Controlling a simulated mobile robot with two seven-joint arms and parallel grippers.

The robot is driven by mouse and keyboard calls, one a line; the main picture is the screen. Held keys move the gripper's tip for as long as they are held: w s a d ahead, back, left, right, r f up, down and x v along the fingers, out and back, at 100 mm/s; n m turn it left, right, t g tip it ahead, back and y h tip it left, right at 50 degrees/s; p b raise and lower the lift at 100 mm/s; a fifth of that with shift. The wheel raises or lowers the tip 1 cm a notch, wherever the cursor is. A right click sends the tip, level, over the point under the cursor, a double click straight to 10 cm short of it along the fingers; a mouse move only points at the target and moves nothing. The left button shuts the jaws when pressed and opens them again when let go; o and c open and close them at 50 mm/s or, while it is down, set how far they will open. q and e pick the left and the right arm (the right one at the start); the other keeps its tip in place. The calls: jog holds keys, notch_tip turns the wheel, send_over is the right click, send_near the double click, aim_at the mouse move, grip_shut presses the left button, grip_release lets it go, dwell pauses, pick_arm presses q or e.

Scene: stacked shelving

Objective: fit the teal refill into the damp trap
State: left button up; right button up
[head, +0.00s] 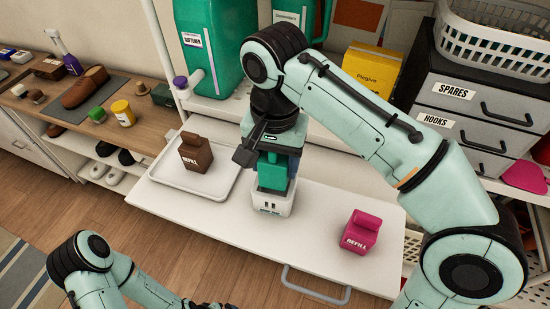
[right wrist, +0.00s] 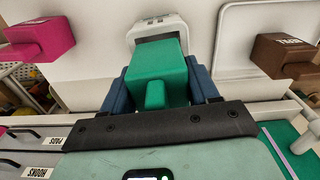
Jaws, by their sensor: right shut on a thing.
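The teal refill (head: 272,172) is gripped in my right gripper (head: 274,166) above the white counter, in the head view. The white damp trap (head: 268,204) stands on the counter directly below it. In the right wrist view the teal refill (right wrist: 158,68) sits between the blue fingers of my right gripper (right wrist: 160,84). Its far end is at the opening of the damp trap (right wrist: 160,26); I cannot tell how deep it is inside. My left gripper (head: 215,306) barely shows at the bottom edge of the head view, and its jaws are cut off.
A magenta refill (head: 360,232) stands on the counter to the right. A brown refill (head: 195,152) sits in a white tray (head: 162,178) to the left. Large green bottles (head: 212,45) and a yellow box (head: 373,68) stand behind. Grey drawers (head: 465,105) are at the right.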

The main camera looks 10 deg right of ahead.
pick_arm(q)
jog(key=shift+w+r, duration=0.2)
jog(key=shift+w, duration=0.05)
pick_arm(e)
jog(key=shift+w, duration=0.1)
pick_arm(q)
jog(key=shift+s+f, duration=0.4)
jog(key=shift+f, duration=0.05)
pick_arm(e)
jog(key=shift+f, duration=0.7)
pick_arm(q)
jog(key=shift+w+r, duration=0.15)
jog(key=shift+r, duration=0.05)
jog(key=shift+f, duration=0.15)
pick_arm(e)
jog(key=shift+f, duration=0.2)
dwell(0.4)
pick_arm(q)
jog(key=shift+s+f+b, duration=0.2)
jog(key=shift+s+b, duration=0.1)
pick_arm(e)
jog(key=shift+f, duration=0.3)
pick_arm(q)
jog(key=shift+s, duration=0.1)
pick_arm(e)
jog(key=shift+f, duration=0.2)
pick_arm(q)
jog(key=shift+w+r, duration=0.1)
jog(key=shift+w, duration=0.1)
